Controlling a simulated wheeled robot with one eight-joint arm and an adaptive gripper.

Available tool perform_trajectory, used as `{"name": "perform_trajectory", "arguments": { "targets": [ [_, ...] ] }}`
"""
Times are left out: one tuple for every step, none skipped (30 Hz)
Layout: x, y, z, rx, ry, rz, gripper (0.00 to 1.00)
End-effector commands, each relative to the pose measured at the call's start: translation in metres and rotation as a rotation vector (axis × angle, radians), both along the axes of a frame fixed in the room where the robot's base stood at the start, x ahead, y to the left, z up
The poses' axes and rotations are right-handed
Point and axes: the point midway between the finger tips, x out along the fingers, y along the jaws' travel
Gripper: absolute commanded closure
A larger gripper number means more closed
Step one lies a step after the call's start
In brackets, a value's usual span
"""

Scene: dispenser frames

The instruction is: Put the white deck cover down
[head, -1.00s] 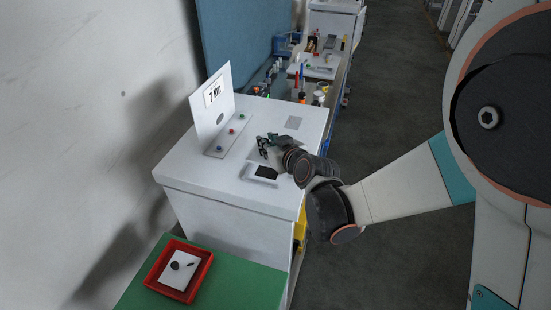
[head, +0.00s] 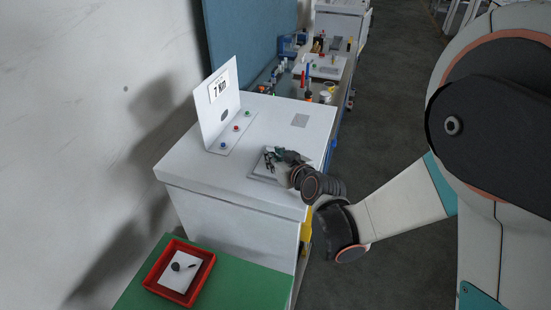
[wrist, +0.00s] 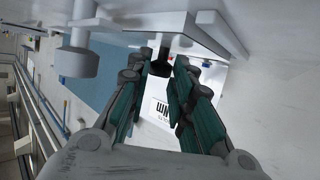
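The white deck cover (head: 266,172) is a flat white plate at the near right part of the white cabinet top, partly hidden by my gripper. In the wrist view it shows edge-on as a white slab (wrist: 165,22) at the top. My gripper (head: 270,159) is right over it. In the wrist view the fingertips (wrist: 161,60) stand close on both sides of a dark knob below the slab. The fingers look shut on this knob. The deck under the cover is mostly hidden, and I cannot tell how flush the cover lies.
A white upright sign panel (head: 218,95) and colored buttons (head: 235,128) stand behind on the cabinet (head: 185,165). A red tray (head: 152,281) with a white plate sits on a green surface (head: 235,285).

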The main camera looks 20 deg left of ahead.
Motion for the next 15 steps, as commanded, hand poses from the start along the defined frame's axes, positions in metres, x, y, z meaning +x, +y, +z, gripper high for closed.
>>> {"name": "perform_trajectory", "arguments": {
  "targets": [
    [-0.0001, 0.0, -0.0003, 0.0, 0.0, 0.0, 0.68],
    [-0.0001, 0.0, -0.0001, 0.0, 0.0, 0.0, 0.61],
    [-0.0001, 0.0, 0.0, 0.0, 0.0, 0.0, 0.59],
    [-0.0001, 0.0, 0.0, 0.0, 0.0, 0.0, 0.59],
    [-0.0001, 0.0, 0.0, 0.0, 0.0, 0.0, 0.59],
    [-0.0001, 0.0, 0.0001, 0.0, 0.0, 0.0, 0.59],
    [-0.0001, 0.0, 0.0001, 0.0, 0.0, 0.0, 0.59],
    [-0.0001, 0.0, 0.0001, 0.0, 0.0, 0.0, 0.59],
    [-0.0001, 0.0, 0.0001, 0.0, 0.0, 0.0, 0.59],
    [-0.0001, 0.0, 0.0001, 0.0, 0.0, 0.0, 0.59],
    [-0.0001, 0.0, 0.0001, 0.0, 0.0, 0.0, 0.59],
    [-0.0001, 0.0, 0.0006, 0.0, 0.0, 0.0, 0.59],
    [-0.0001, 0.0, 0.0012, 0.0, 0.0, 0.0, 0.59],
    [-0.0001, 0.0, 0.0021, 0.0, 0.0, 0.0, 0.59],
    [-0.0001, 0.0, 0.0039, 0.0, 0.0, 0.0, 0.59]
  ]
}}
